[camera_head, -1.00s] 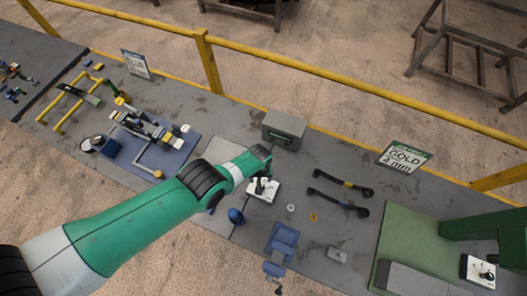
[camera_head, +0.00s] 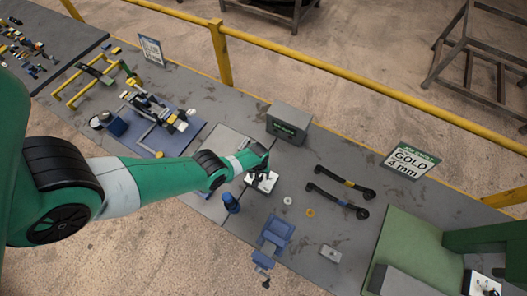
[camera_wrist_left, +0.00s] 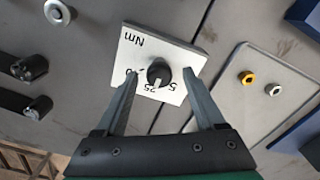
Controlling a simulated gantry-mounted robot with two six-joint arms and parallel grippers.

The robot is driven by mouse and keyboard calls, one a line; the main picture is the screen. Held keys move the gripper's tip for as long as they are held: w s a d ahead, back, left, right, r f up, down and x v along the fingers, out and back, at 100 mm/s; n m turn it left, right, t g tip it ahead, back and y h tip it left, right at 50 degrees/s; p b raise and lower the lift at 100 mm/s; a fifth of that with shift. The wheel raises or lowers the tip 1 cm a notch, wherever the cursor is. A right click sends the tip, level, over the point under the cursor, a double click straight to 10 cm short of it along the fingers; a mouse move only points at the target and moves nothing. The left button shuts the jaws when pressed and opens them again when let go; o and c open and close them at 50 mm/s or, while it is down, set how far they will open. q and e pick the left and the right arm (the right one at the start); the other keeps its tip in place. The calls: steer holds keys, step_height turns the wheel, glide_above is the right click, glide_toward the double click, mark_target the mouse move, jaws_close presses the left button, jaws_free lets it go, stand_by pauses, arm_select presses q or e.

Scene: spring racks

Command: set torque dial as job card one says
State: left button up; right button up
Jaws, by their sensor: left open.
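The torque dial is a black knob (camera_wrist_left: 160,72) on a white plate marked Nm, 5 and 25. Its pale mark points toward the 25, low in the left wrist view. My left gripper (camera_wrist_left: 160,76) is open, with one finger on each side of the knob; whether they touch it I cannot tell. In the head view my left gripper (camera_head: 262,174) covers part of the white plate (camera_head: 266,185). A green-headed job card (camera_head: 412,160) reads GOLD 4 mm; its number is too small to read. A second card (camera_head: 152,50) stands at the far left, its text unclear.
A grey box (camera_head: 288,123) stands behind the dial. Two black wrenches (camera_head: 341,193), two rings and a blue vise (camera_head: 275,236) lie to the right. A blue cup (camera_head: 231,203) stands close in front. Another white plate (camera_head: 483,284) sits at the lower right edge.

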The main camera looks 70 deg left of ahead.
arm_select(q)
steer(key=shift+c, duration=0.2)
jaws_close()
steer(key=shift+m, duration=0.3)
steer(key=m, duration=0.9)
stand_by(0.4)
steer(key=shift+m, duration=0.3)
steer(key=shift+o, duration=0.2)
jaws_free()
